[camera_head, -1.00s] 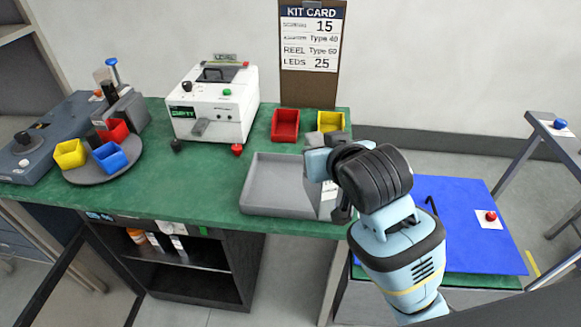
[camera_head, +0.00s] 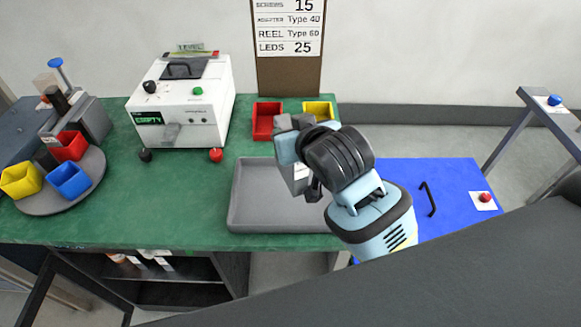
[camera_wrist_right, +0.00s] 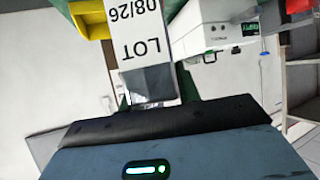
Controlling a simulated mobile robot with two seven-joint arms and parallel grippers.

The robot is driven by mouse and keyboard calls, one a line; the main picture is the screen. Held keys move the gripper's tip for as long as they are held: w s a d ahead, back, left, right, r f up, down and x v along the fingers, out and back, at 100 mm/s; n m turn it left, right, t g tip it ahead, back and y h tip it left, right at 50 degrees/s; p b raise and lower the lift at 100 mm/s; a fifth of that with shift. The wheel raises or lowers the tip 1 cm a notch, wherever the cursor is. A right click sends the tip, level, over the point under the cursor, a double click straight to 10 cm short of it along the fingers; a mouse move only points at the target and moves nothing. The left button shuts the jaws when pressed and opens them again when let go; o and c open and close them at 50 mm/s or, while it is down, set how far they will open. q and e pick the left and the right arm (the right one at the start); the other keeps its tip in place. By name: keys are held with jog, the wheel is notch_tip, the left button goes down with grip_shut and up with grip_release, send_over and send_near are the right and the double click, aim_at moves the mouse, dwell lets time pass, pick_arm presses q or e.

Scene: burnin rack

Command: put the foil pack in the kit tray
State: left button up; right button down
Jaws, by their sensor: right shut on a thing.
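The foil pack (camera_wrist_right: 140,38), with a white label reading LOT 08/26, is held in my right gripper (camera_wrist_right: 152,92) in the right wrist view. In the head view my right gripper (camera_head: 297,158) is above the right part of the grey kit tray (camera_head: 236,205), with the pack (camera_head: 299,174) hanging below its fingers. The pack partly hides behind the gripper and wrist. The tray's visible floor is bare; its right side is covered by my arm. My left gripper is out of view.
Red (camera_head: 266,121) and yellow (camera_head: 318,110) bins stand behind the tray. A white machine (camera_head: 182,105) is left of them. A round turntable (camera_head: 85,185) with small bins is far left.

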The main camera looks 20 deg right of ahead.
jog(key=shift+w+f, duration=0.1)
jog(key=shift+f, duration=3.4)
jog(key=c, duration=1)
grip_release()
jog(key=shift+r, duration=0.1)
